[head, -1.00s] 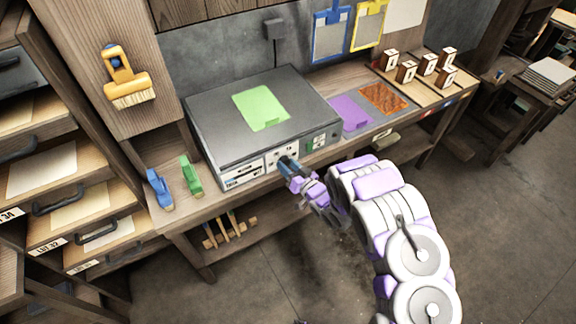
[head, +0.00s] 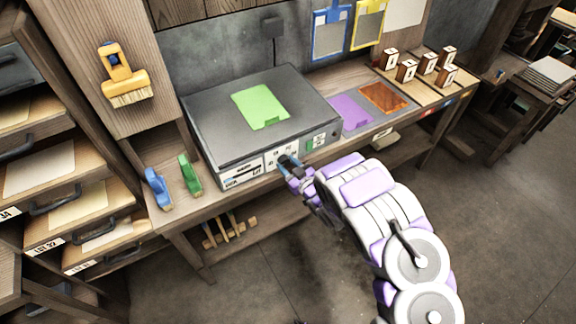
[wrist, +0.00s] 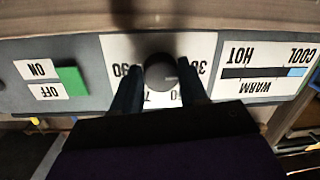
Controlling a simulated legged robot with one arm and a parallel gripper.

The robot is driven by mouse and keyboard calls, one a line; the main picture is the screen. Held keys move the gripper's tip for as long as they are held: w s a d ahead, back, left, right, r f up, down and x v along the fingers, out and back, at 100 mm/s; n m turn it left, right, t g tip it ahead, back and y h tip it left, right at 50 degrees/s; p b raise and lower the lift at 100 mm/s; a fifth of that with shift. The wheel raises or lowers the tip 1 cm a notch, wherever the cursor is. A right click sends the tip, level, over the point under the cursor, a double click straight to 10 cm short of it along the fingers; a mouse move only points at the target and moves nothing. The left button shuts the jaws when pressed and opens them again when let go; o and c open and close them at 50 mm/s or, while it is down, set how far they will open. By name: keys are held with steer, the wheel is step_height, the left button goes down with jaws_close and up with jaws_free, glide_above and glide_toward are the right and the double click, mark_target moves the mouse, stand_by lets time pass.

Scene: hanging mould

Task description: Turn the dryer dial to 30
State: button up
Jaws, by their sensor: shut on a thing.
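The dryer (head: 215,120) is a dark grey box on the bench, with white label panels on its front. Its dial (wrist: 159,68) is a round dark knob on a white panel with numbers, upside down in the wrist view. The number 30 (wrist: 201,67) is right of the knob there, and 90 is to its left. A pale mark shows on the knob's right side, towards 30. My gripper (wrist: 160,86) is shut on the dial, one dark finger on each side. In the head view my gripper (head: 287,163) is at the dryer's front and hides the dial.
A green switch (wrist: 73,80) with ON and OFF labels and a temperature scale (wrist: 262,71) flank the dial. A green sheet (head: 261,106) lies on the dryer. Blue (head: 158,188) and green (head: 190,174) tools stand left of it on the bench. The floor in front is clear.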

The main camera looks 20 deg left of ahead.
steer(key=shift+f, duration=0.1)
steer(key=o, duration=1)
steer(key=shift+o, duration=0.2)
steer(key=p+v, duration=0.4)
steer(key=v, duration=1.3)
steer(key=shift+d, duration=0.1)
